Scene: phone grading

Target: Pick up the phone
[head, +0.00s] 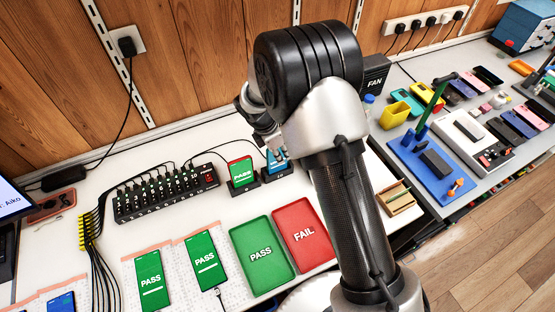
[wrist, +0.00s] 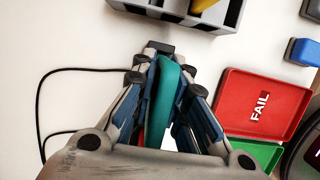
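In the head view, a phone with a blue screen (head: 276,159) stands on a small black stand, partly hidden by my arm. A phone with a green PASS screen (head: 241,171) stands on the stand to its left. Two more green PASS phones (head: 151,281) (head: 206,259) lie on the front mats. My gripper (head: 265,135) is mostly hidden behind my arm, close above the stands. In the wrist view, my gripper's fingers (wrist: 167,75) lie on both sides of a narrow teal thing (wrist: 168,82), perhaps a phone seen edge-on. I cannot tell whether they press on it.
A green PASS tray (head: 262,262) and a red FAIL tray (head: 303,240) lie in front of the stands; the FAIL tray also shows in the wrist view (wrist: 285,88). A black charging hub (head: 165,199) is at the left. A grey container (wrist: 225,18) is near the fingertips. Black cables run from the stands.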

